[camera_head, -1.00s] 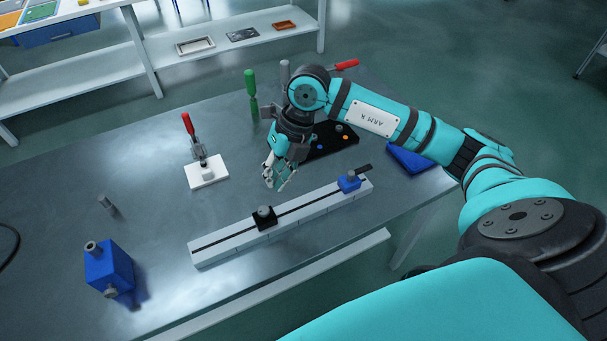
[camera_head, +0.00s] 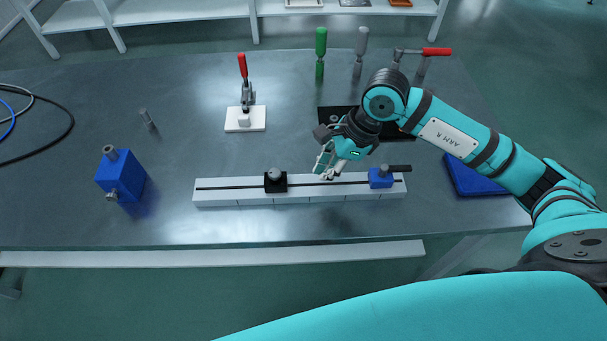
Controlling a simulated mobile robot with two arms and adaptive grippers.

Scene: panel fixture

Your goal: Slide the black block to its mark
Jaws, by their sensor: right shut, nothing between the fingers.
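The black block (camera_head: 275,183) with a grey knob on top sits on the white slotted rail (camera_head: 230,199), left of the rail's middle. A blue block (camera_head: 380,179) with a dark handle sits near the rail's right end. Thin lines show on the rail's front face; I cannot tell which is the mark. My right gripper (camera_head: 323,174) is above or just behind the rail, between the two blocks and right of the black block, apart from it. It is shut and empty. My left gripper is not in view.
A toggle clamp with a red handle on a white base (camera_head: 245,119) stands behind the rail. A blue cube (camera_head: 121,177) with knobs is at left. A dark plate lies behind my right gripper, a blue tray (camera_head: 474,175) at right. Upright green (camera_head: 320,54) and grey handles stand at the back.

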